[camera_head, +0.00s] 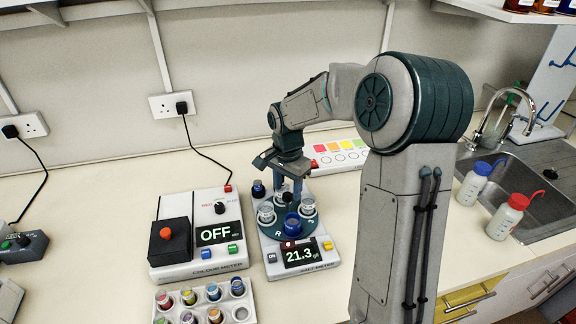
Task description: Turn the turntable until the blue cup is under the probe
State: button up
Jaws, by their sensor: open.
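The turntable (312,226) is a dark teal disc on top of the salt meter (271,257), which reads 21.3. A blue cup (292,224) stands on the front part of the disc. A pale cup (266,213) stands at its left and another pale cup (308,207) at its right. My gripper (288,187) points down over the back of the turntable, behind the blue cup, with its jaws open. Whether its fingers touch anything is hard to tell. I cannot make out the probe clearly; my gripper and arm cover the back of the disc.
The colour meter (207,270), reading OFF, stands close on the left. A white rack (241,315) of several small pots is in front of it. A colour chart (340,157) lies behind. Blue-capped (473,184) and red-capped (506,217) bottles stand by the sink (545,190) at right.

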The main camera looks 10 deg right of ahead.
notch_tip(320, 180, up, 12)
jog(key=b, duration=0.1)
dwell(0.4)
jog(key=s+f+n+t, duration=0.3)
jog(key=s+n, duration=0.7)
jog(key=s, duration=1.3)
jog(key=shift+s+d, duration=0.2)
jog(key=shift+s, duration=0.05)
jog(key=shift+s+f+n, duration=0.2)
jog(key=shift+s+n, duration=0.05)
jog(key=shift+n, duration=0.05)
jog(key=c, duration=0.4)
jog(key=shift+f, duration=0.1)
grip_shut()
jog(key=shift+s, duration=0.1)
